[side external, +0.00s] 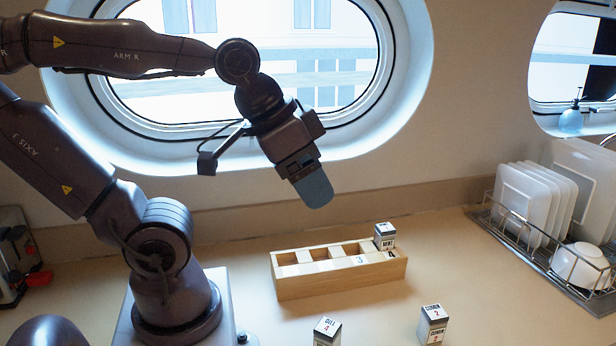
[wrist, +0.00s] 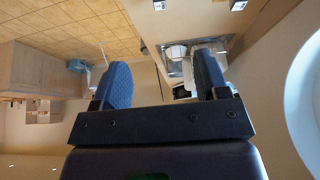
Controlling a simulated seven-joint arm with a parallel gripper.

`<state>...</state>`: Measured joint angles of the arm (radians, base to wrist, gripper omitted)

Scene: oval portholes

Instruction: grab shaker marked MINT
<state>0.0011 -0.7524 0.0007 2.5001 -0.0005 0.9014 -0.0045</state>
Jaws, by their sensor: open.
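The shaker whose small label seems to read MINT (side external: 385,237) stands upright in the right-end compartment of a wooden rack (side external: 330,284). Its lower part is hidden by the rack. A shaker marked DILL (side external: 326,333) with a 4 on top and one marked CUMIN (side external: 433,324) with a 2 on top stand on the counter in front of the rack. My gripper (side external: 316,190) is above and behind the rack, up and left of the MINT shaker, apart from everything. In the wrist view my gripper (wrist: 163,80) is open, with nothing between its blue fingers.
The rack's other compartments look empty. A wire dish rack (side external: 545,255) with white plates and a bowl stands at the right. A toaster-like appliance (side external: 14,255) is at the far left. The porthole wall (side external: 400,165) rises behind the rack. The counter between rack and dish rack is clear.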

